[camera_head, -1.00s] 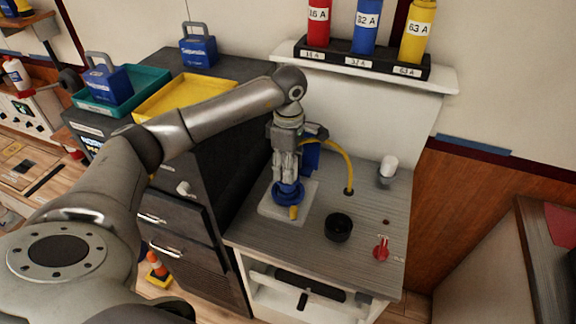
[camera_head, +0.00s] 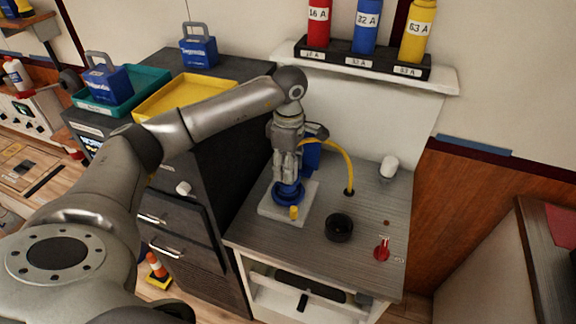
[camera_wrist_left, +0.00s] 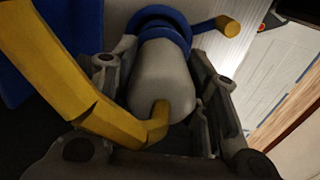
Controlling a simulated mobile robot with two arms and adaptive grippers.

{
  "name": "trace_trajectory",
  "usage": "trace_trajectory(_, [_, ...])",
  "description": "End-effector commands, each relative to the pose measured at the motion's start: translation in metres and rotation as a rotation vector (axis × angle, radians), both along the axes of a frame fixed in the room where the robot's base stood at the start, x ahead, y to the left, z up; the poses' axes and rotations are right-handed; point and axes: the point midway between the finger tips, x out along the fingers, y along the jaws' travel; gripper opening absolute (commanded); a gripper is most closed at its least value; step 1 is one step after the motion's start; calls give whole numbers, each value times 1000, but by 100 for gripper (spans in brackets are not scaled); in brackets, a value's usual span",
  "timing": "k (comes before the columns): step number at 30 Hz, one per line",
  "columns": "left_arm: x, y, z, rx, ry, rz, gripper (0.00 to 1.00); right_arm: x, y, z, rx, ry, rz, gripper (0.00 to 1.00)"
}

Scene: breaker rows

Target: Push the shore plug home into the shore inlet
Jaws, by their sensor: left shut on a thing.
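My left gripper (camera_head: 287,177) points down over the worktop and is shut on the shore plug, a pale grey cylinder. In the left wrist view the plug (camera_wrist_left: 160,80) lies between the fingers, and a yellow cable (camera_wrist_left: 75,75) bends into its rear end. The plug's far end meets a blue ring (camera_wrist_left: 160,28) with a yellow peg (camera_wrist_left: 229,26) beside it. In the head view the blue shore inlet (camera_head: 289,196) sits on a white plate (camera_head: 273,210) directly under the gripper. The mating faces are hidden, so the insertion depth cannot be told. My right gripper is not in view.
The yellow cable (camera_head: 347,165) arches to a hole in the worktop, right of the gripper. A blue flap (camera_head: 312,156) stands behind the gripper. A black cup (camera_head: 338,228), red switch (camera_head: 382,251) and white cylinder (camera_head: 389,167) stand to the right. The front right worktop is mostly clear.

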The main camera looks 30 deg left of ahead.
Motion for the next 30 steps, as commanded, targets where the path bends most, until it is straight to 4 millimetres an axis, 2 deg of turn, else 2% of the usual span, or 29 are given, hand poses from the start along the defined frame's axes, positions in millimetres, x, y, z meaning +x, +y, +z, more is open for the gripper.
trace_trajectory(20, [1,0,1,-1,-2,0,0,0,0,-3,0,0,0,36])
trace_trajectory(30, [1,0,-8,-1,0,0,0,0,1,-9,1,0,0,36])
